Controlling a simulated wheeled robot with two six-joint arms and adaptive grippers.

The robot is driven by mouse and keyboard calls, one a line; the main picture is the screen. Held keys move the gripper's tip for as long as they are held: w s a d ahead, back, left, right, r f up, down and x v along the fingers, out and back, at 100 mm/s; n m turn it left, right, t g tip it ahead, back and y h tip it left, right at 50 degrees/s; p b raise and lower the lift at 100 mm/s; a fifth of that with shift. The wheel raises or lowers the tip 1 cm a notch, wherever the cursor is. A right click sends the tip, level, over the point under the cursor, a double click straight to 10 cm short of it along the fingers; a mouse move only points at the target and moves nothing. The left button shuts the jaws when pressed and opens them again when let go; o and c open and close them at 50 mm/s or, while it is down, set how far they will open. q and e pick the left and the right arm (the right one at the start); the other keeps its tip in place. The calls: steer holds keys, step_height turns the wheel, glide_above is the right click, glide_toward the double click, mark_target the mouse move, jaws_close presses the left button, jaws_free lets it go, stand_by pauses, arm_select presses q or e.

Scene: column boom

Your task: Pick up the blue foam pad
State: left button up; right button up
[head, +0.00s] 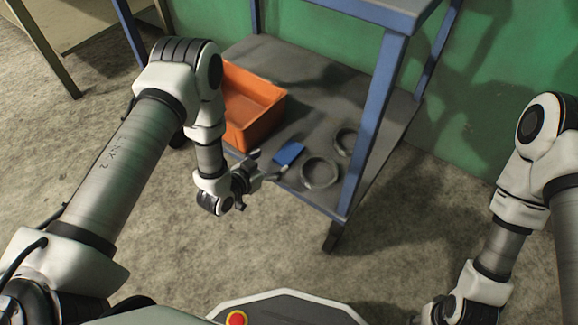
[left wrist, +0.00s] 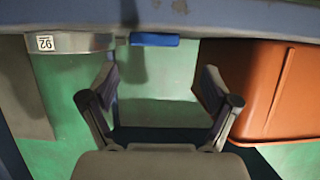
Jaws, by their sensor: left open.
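The blue foam pad (head: 289,153) lies flat on the grey lower shelf of a blue-framed rack, close to the shelf's front edge. My left gripper (head: 270,170) is just in front of that edge, apart from the pad, with its fingers pointing towards it. In the left wrist view the pad (left wrist: 153,40) shows as a thin blue strip, beyond and between the two spread fingers (left wrist: 158,85). The left gripper is open and empty. My right arm is at the right of the head view, and its gripper fingers are out of the picture.
An orange bin (head: 243,110) stands left of the pad on the shelf (head: 310,95). Two grey rings, one nearer (head: 320,173) and one farther (head: 346,142), lie to its right. A blue rack post (head: 371,120) rises at the front right. The upper shelf (head: 385,10) overhangs.

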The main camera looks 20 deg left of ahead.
mark_target(286, 155)
arm_select(q)
steer(key=b+x, duration=0.1)
steer(key=x, duration=0.1)
steer(key=b+x, duration=0.1)
steer(key=x, duration=0.1)
steer(key=b+x, duration=0.2)
steer(key=shift+w+d+f, duration=0.1)
steer(key=shift+d+f, duration=0.2)
steer(key=shift+d, duration=0.15)
steer(key=shift+w+r, duration=0.1)
steer(key=shift+r, duration=0.05)
steer(key=c, duration=1)
